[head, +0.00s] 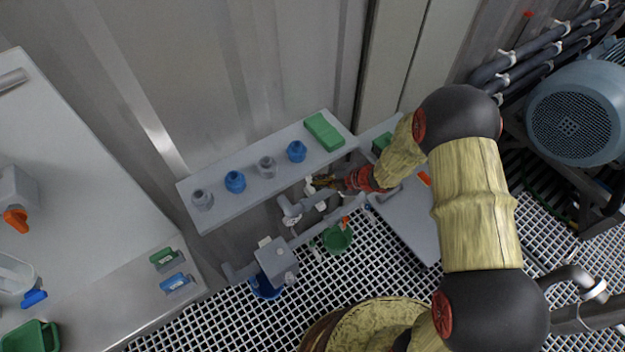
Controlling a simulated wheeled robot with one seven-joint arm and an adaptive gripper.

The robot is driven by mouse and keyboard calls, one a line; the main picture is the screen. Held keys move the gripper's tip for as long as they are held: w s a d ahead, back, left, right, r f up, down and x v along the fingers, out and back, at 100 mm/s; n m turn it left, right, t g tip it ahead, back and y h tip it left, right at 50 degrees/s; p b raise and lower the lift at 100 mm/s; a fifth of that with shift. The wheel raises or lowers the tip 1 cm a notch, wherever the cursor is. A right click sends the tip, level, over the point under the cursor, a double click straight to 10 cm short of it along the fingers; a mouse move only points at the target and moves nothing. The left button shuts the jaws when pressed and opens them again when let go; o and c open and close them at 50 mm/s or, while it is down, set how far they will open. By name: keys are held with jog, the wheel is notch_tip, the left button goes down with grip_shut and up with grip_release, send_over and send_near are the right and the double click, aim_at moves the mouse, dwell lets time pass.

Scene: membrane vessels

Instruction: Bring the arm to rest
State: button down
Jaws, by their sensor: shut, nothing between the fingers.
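My arm reaches in from the lower right and bends over at the top right. Its end, my gripper (318,183), points left beside the front edge of the grey shelf (228,212). The gripper is small in the picture; its fingers are shut with nothing held. It is close to the grey pipework (292,208) below the shelf, and I cannot tell whether it touches it.
The shelf carries blue caps (235,181), grey caps (266,166) and a green block (324,132). A green bucket (338,239) and a blue bucket (266,287) are below. A blue motor (578,112) stands right. A white bench (90,200) is left.

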jog(key=p+v, duration=0.1)
jog(key=v, duration=0.2)
jog(key=shift+d+r, duration=0.15)
jog(key=shift+r, duration=0.3)
